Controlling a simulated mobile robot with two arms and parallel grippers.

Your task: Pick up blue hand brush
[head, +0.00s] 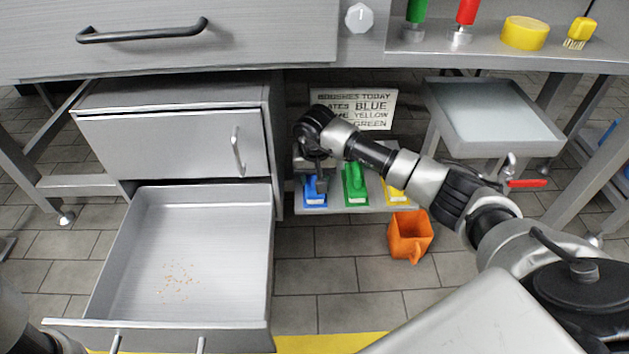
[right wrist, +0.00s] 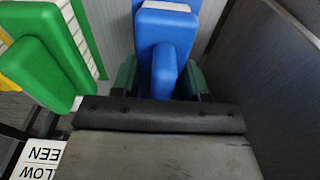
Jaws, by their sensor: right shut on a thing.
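The blue hand brush (head: 315,191) stands at the left end of a low shelf under the counter. My right gripper (head: 314,176) reaches down to it from above and is shut on its handle. In the right wrist view the blue brush (right wrist: 166,35) lies between the dark green fingers of the right gripper (right wrist: 161,80), one on each side of the handle. The brush still appears to be at its place on the shelf; whether it touches the shelf is hard to tell. Part of my left arm shows at the lower left edge, but its gripper is not visible.
A green brush (head: 355,186) and a yellow brush (head: 395,193) stand to the right. A sign (head: 355,108) is behind. An open drawer (head: 190,240) with crumbs is at left. An orange jug (head: 409,236) sits on the floor; a grey tray (head: 495,112) is at right.

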